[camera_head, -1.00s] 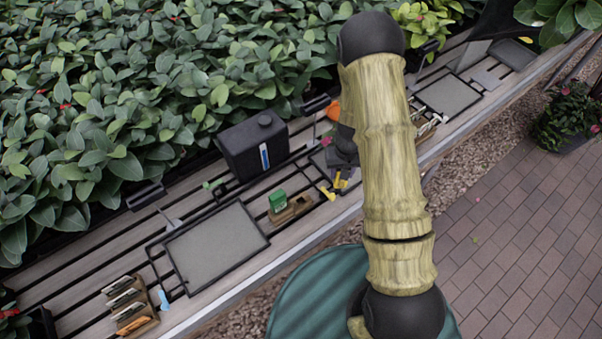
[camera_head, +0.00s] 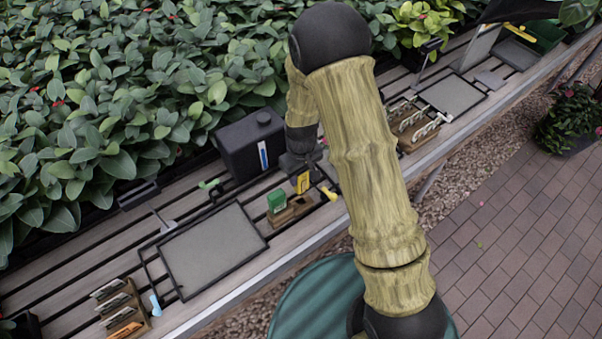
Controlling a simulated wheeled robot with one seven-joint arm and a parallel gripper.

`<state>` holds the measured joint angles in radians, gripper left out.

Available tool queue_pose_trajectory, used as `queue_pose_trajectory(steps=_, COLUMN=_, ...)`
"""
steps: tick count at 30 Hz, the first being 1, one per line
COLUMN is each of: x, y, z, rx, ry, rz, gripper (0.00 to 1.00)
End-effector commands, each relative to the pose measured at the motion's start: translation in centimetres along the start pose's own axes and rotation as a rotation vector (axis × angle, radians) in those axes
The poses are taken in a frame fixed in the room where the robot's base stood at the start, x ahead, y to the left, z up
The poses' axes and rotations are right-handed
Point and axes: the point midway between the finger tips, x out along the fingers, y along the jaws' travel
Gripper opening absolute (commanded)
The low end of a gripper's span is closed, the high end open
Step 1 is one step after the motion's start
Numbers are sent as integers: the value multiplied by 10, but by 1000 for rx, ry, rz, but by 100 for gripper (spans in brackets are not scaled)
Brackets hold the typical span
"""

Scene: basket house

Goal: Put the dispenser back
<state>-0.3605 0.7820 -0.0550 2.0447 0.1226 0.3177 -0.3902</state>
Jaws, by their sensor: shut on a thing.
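My gripper (camera_head: 301,172) is shut on a small yellow dispenser (camera_head: 303,184), held roughly upright. The gripper and dispenser appear just above the right part of a small wooden holder (camera_head: 288,217). That part shows a dark open slot. A green block-like dispenser (camera_head: 276,199) stands in the left part of the holder. I cannot tell whether the yellow dispenser's lower end touches the holder. The fingertips are small and partly dark against the bench.
A black canister (camera_head: 248,143) stands close behind the holder. A yellow tool (camera_head: 329,194) lies just right of it. A grey tray (camera_head: 213,252) lies to the left. Wooden racks stand at the front left (camera_head: 125,312) and right (camera_head: 405,124). Dense leaves border the back.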

Motion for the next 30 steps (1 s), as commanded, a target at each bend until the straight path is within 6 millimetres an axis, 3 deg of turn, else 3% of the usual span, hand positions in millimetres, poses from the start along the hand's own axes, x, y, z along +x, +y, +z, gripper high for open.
queue_pose_trajectory(steps=12, x=28, y=0, z=0, rx=1, ry=1, rz=0, gripper=23)
queue_pose_trajectory(steps=30, x=28, y=0, z=1, rx=1, ry=0, rz=0, gripper=23)
